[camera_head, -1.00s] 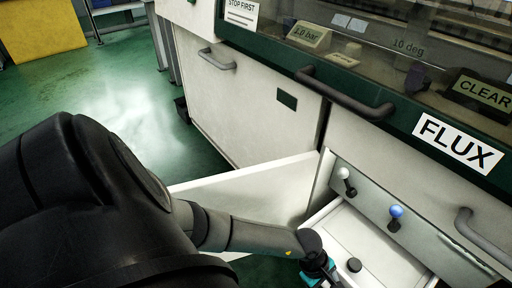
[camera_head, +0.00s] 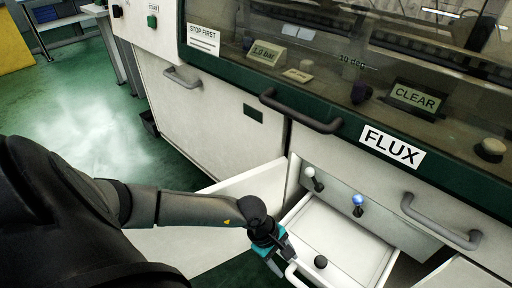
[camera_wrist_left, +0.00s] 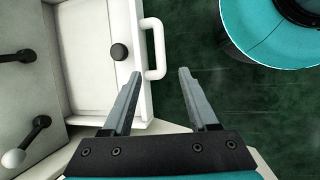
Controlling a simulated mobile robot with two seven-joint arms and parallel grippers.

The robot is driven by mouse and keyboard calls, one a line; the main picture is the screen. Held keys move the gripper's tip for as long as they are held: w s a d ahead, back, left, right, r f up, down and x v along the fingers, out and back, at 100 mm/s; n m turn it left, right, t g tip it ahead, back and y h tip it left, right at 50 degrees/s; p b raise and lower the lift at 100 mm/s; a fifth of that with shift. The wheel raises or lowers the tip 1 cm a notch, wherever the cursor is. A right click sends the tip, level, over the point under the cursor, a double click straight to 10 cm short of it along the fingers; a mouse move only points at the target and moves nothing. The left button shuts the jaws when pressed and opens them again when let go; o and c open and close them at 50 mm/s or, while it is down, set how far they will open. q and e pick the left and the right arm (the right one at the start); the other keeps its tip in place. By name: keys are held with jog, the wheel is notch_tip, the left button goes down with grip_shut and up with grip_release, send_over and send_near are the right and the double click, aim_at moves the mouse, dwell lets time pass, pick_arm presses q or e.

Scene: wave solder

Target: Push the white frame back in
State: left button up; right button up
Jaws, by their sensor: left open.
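The white frame (camera_head: 346,248) is a shallow white drawer pulled out of the machine below the FLUX label, with a black knob (camera_head: 320,262) on it. In the left wrist view the frame (camera_wrist_left: 91,95) is at the left, with its white loop handle (camera_wrist_left: 158,48) at its outer end. My left gripper (camera_head: 280,252) is at the outer end of the frame, by the handle. In the left wrist view it (camera_wrist_left: 161,74) is open and empty, its fingers pointing toward the handle. I cannot tell whether it touches. My right gripper is not in view.
An open white door (camera_head: 215,215) stands left of the frame. A white-tipped lever (camera_head: 313,179) and a blue-tipped one (camera_head: 358,205) are above the frame. A grey handle (camera_head: 440,222) is at right.

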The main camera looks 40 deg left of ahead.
pick_arm(q)
jog(key=w+d+n+t+h+p, duration=0.1)
jog(key=w+d+n+t+h, duration=0.25)
jog(key=n, duration=0.85)
jog(key=w+a+f+n+t+y+p, duration=0.1)
jog(key=w+a+f+n+t+p, duration=0.15)
jog(key=n, duration=1.05)
jog(key=s+a+f+n+y+p, duration=0.1)
jog(key=s+a+f+n+y, duration=0.5)
jog(key=n, duration=0.9)
jog(key=shift+s+a+f+n, duration=0.4)
jog(key=shift+s+a+f, duration=0.7)
jog(key=shift+s, duration=0.25)
